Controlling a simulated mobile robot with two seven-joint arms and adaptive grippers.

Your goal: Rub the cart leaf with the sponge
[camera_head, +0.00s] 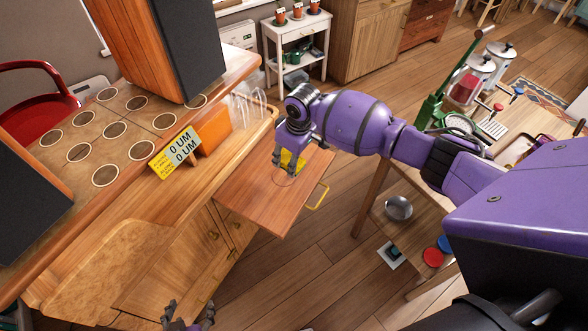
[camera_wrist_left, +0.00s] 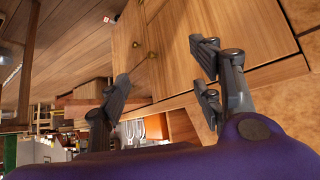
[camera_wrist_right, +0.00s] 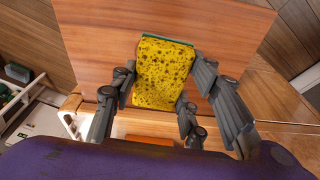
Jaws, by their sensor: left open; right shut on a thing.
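The cart leaf (camera_head: 258,205) is a reddish-brown wooden flap standing out flat from the cart's side, and it fills the upper part of the right wrist view (camera_wrist_right: 90,45). The sponge (camera_wrist_right: 165,72) is yellow, speckled, with a green layer along its far edge. My right gripper (camera_head: 289,166) is shut on the sponge over the leaf. The sponge (camera_head: 291,160) is partly hidden by the fingers in the head view, and I cannot tell whether it touches the leaf. My left gripper (camera_head: 188,314) is open and empty, low in front of the cart doors.
The wooden cart (camera_head: 190,245) bears a yellow sign (camera_head: 176,152), an orange block (camera_head: 213,130) and glasses (camera_head: 248,103). A yellow handle (camera_head: 318,196) sits beside the leaf. A low table (camera_head: 372,200) with a metal bowl (camera_head: 398,208) stands right. Floor between is clear.

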